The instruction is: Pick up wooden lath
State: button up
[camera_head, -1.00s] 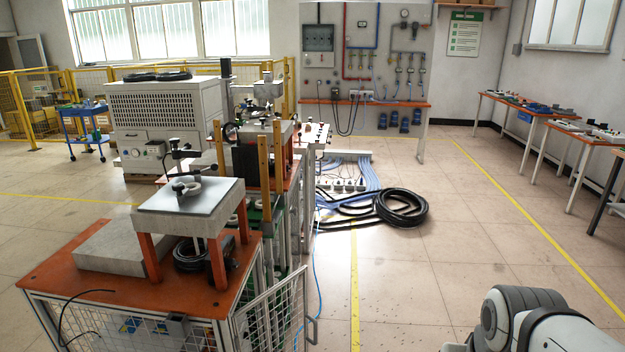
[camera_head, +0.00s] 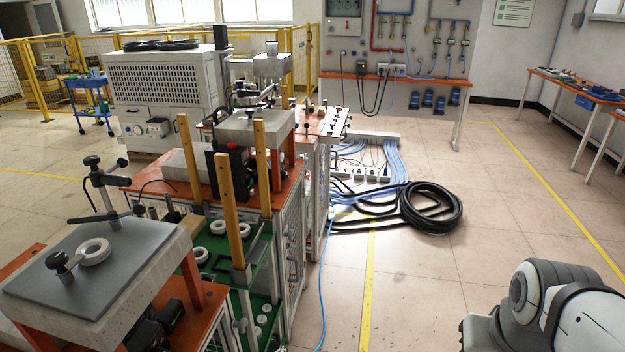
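Three upright wooden laths stand in the middle left of the head view. The nearest lath (camera_head: 229,208) is tall and tan, with its foot in a grey holder (camera_head: 241,275) by the green shelf. A second lath (camera_head: 262,168) stands behind it to the right, and a third lath (camera_head: 186,152) stands to the left. All three stand well away from my arm. My arm shows at the lower right, over the floor. My gripper is not visible in this view.
An orange-topped bench (camera_head: 205,305) with a grey plate (camera_head: 95,265) and clamp stands in the near left. A green shelf (camera_head: 268,265) holds white rings. A black hose coil (camera_head: 432,207) and cables lie on the floor. Floor at the right is mostly clear.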

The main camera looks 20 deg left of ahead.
aim_at(221, 162)
jog(key=u, duration=0.05)
jog(key=i, duration=2.65)
jog(key=u, duration=4.2)
